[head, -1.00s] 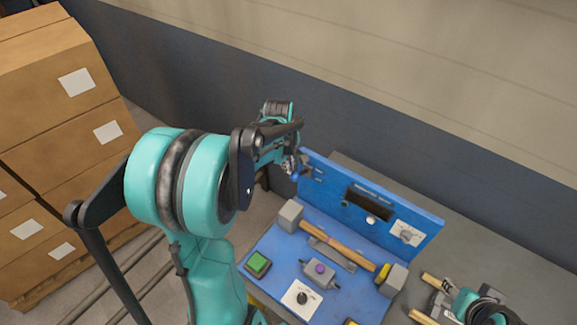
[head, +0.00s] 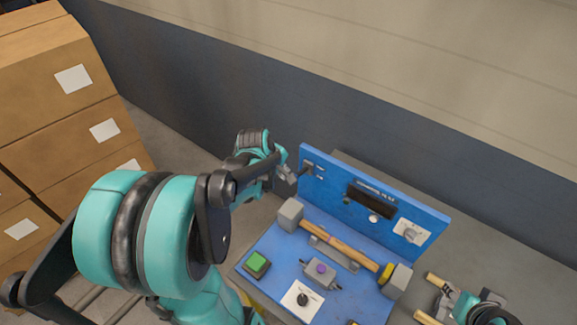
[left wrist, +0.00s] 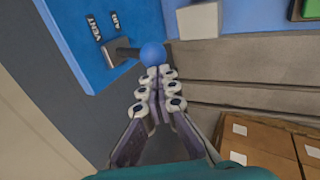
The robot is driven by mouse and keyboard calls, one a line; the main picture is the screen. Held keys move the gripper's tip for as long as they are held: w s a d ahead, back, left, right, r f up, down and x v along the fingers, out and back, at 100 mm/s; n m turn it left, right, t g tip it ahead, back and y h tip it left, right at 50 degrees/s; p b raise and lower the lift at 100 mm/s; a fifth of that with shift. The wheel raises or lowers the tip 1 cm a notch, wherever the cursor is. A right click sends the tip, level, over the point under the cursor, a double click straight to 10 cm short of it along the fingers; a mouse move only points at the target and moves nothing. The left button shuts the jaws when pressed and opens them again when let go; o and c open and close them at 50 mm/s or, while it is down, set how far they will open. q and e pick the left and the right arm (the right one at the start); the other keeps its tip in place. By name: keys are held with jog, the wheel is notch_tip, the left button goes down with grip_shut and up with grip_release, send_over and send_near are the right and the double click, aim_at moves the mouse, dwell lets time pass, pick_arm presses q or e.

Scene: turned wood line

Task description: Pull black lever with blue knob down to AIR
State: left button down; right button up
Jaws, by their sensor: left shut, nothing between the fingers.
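The black lever (left wrist: 127,51) juts from the blue panel (left wrist: 62,22) near the VENT and AIR labels and ends in a round blue knob (left wrist: 152,53). My left gripper (left wrist: 160,72) is shut and empty. Its fingertips are right at the knob in the left wrist view and overlap its lower edge; I cannot tell whether they touch it. In the head view my left gripper (head: 289,174) is at the panel's left end, beside the lever mount (head: 309,168). The knob is not clear there. My right gripper (head: 446,302) seems to be at the bottom right, partly cut off.
A wood-handled mallet (head: 340,244) lies across the blue base, near a green button (head: 257,263), a grey box with a purple button (head: 319,270) and a black dial (head: 303,299). Stacked cardboard boxes (head: 60,110) stand at the left. A wall rises behind.

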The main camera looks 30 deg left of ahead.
pick_arm(q)
jog(key=f+t+b, duration=0.2)
jog(key=b, duration=0.2)
jog(key=s+f+t+b, duration=0.1)
jog(key=f+t+b, duration=0.1)
jog(key=f+b, duration=0.1)
jog(key=f+t+b, duration=0.2)
jog(key=f+b, duration=0.1)
jog(key=b, duration=0.1)
jog(key=shift+s+f+b, duration=0.2)
jog(key=shift+s+b, duration=0.1)
jog(key=shift+r, duration=0.25)
jog(key=shift+p, duration=0.3)
jog(key=shift+r+p, duration=0.65)
jog(key=shift+r, duration=0.1)
